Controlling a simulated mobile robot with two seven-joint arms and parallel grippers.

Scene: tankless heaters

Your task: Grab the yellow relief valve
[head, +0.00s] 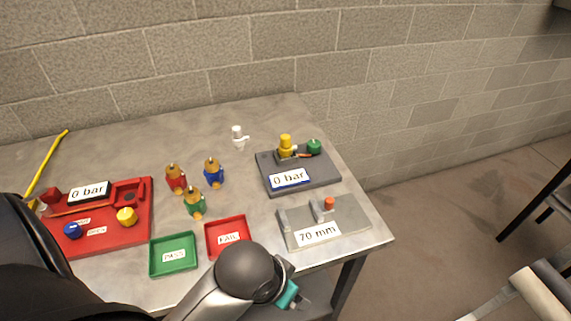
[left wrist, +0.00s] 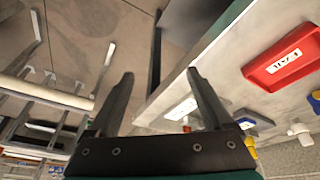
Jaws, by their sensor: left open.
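A yellow valve (head: 286,143) stands upright on the dark grey block labelled "0 bar" (head: 320,178), at the back right of the table. It also shows in the left wrist view (left wrist: 249,152), small and partly cut off by my gripper. My left gripper is open and empty in the left wrist view (left wrist: 162,85), its two fingers spread apart beside the table edge. In the head view only its teal part (head: 288,293) shows, low at the table's front edge and well away from the valve; its fingers are hard to make out. My right gripper is not in view.
A light grey "70 mm" gauge plate (head: 354,215) lies between my left gripper and the dark block. Red (head: 175,180), blue (head: 213,171) and green (head: 195,204) valves and a white fitting (head: 238,136) stand mid-table. PASS (head: 154,257) and FAIL (head: 212,246) trays are in front; a red station (head: 140,190) is left.

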